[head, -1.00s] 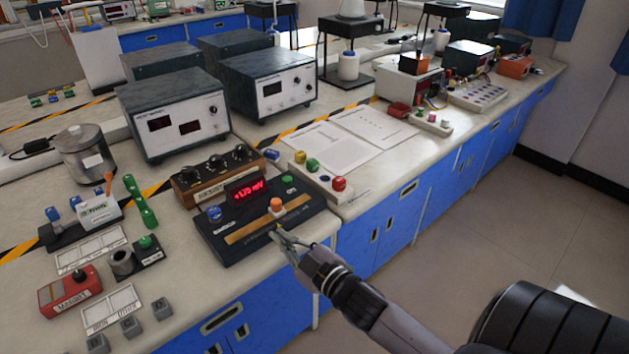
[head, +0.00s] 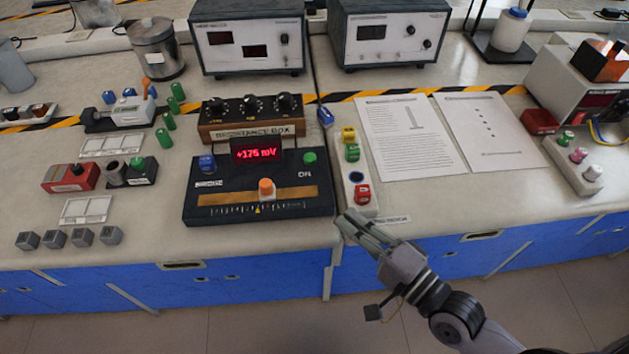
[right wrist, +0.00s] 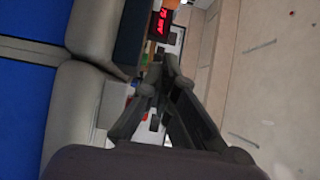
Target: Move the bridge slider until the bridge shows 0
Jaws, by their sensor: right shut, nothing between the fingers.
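The bridge (head: 225,202) is a dark box on the bench with a tan track and a scale. Its orange slider (head: 266,187) sits near mid-track, slightly right of the yellow mark on the scale. Its red display (head: 257,152) reads about +175 mV; any decimal point is too small to tell. The display also shows in the right wrist view (right wrist: 159,24). My right gripper (head: 357,224) is shut and empty, at the bench's front edge, right of the bridge and apart from the slider. It fills the right wrist view (right wrist: 164,78). My left gripper is out of view.
A resistance box (head: 251,117) stands behind the bridge. A white strip with coloured knobs (head: 356,203) lies right of it, close to my right gripper. Grey cubes (head: 82,237) and a red box (head: 70,175) lie left. Paper sheets (head: 405,140) lie right.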

